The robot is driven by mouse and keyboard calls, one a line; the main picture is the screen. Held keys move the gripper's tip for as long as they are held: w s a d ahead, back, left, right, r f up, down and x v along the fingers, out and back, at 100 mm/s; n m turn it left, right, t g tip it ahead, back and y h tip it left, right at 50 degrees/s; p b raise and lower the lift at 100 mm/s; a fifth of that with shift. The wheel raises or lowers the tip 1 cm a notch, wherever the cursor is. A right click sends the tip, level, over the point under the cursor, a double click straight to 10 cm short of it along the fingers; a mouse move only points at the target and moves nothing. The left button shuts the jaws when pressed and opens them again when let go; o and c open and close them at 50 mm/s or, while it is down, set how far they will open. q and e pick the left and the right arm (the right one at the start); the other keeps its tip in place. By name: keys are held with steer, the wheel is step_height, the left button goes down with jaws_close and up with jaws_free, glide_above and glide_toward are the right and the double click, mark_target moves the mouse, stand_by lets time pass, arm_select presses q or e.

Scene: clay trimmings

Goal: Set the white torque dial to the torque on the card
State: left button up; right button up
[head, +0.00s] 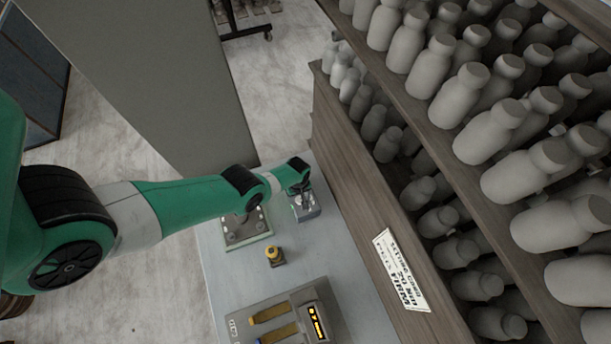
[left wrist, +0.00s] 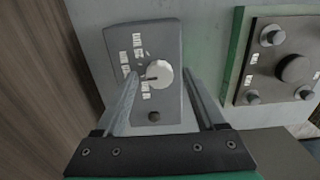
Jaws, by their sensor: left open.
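The white torque dial (left wrist: 162,73) sits on a grey box (left wrist: 172,118) in the left wrist view. A short dark mark on it points left, toward small white labels too blurred to read. My left gripper (left wrist: 160,76) is open, with one finger on each side of the dial; I cannot tell if they touch it. In the head view my left gripper (head: 301,188) is over the grey box (head: 308,213) and hides the dial. A white card (head: 400,270) with black print is on the wooden shelf side; its text is not legible to me. My right gripper is not seen.
A green-edged plate with knobs (head: 247,229) lies left of the grey box. A small yellow-topped knob (head: 274,256) and a grey tray with yellow and blue handles (head: 282,318) are nearer. The wooden shelf (head: 345,165) with grey bottles stands close on the right.

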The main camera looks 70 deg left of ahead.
arm_select(q)
steer(key=shift+f, duration=0.15)
jaws_close()
stand_by(0.4)
steer(key=shift+m, duration=0.4)
steer(key=m, duration=1)
steer(key=shift+m, duration=2.5)
